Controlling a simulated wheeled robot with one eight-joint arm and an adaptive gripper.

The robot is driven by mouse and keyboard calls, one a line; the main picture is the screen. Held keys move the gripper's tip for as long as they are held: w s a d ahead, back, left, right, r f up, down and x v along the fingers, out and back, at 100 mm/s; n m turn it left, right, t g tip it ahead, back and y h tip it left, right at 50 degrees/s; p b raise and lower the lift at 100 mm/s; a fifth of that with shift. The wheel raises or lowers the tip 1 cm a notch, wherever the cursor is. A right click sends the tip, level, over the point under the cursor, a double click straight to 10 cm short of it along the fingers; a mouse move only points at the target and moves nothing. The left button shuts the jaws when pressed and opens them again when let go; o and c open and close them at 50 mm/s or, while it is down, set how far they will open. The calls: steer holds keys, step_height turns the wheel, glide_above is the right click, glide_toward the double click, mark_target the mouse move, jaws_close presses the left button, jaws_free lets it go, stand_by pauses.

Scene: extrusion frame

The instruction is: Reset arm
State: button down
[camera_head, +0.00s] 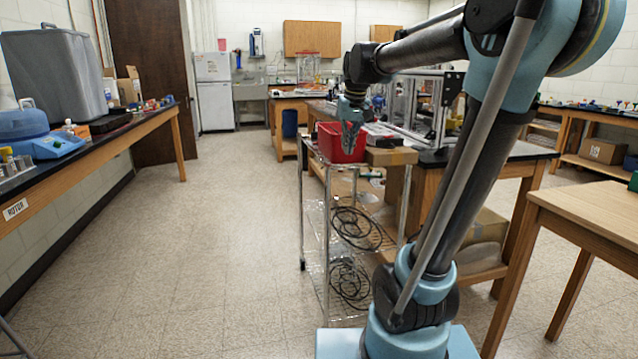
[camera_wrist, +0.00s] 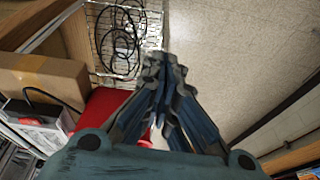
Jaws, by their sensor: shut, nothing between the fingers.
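My gripper (camera_head: 350,140) hangs from my outstretched arm over the red bin (camera_head: 334,152) on the wire cart in the head view. In the wrist view my gripper (camera_wrist: 165,62) has its fingers together, with nothing between them. The red bin (camera_wrist: 100,108) shows behind and left of the fingers there, partly hidden by the gripper body. I cannot tell how far the fingertips are above the bin. The inside of the bin is mostly hidden.
A wire cart (camera_head: 303,215) with coiled black cables on its shelves stands beside a wooden bench. A cardboard box (camera_wrist: 40,75) lies close to the bin. An aluminium extrusion frame (camera_head: 440,105) stands on the bench behind my arm. The floor (camera_head: 215,230) at left is clear.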

steer(key=s+d+f+m, duration=0.1)
steer(key=s+d+f, duration=0.4)
steer(key=s+f, duration=0.7)
steer(key=s+d+f+m+h, duration=0.1)
steer(key=s+d+f, duration=0.4)
steer(key=s+f, duration=0.8)
steer(key=shift+s+g, duration=0.3)
steer(key=shift+s, duration=0.55)
steer(key=shift+d+f, duration=0.1)
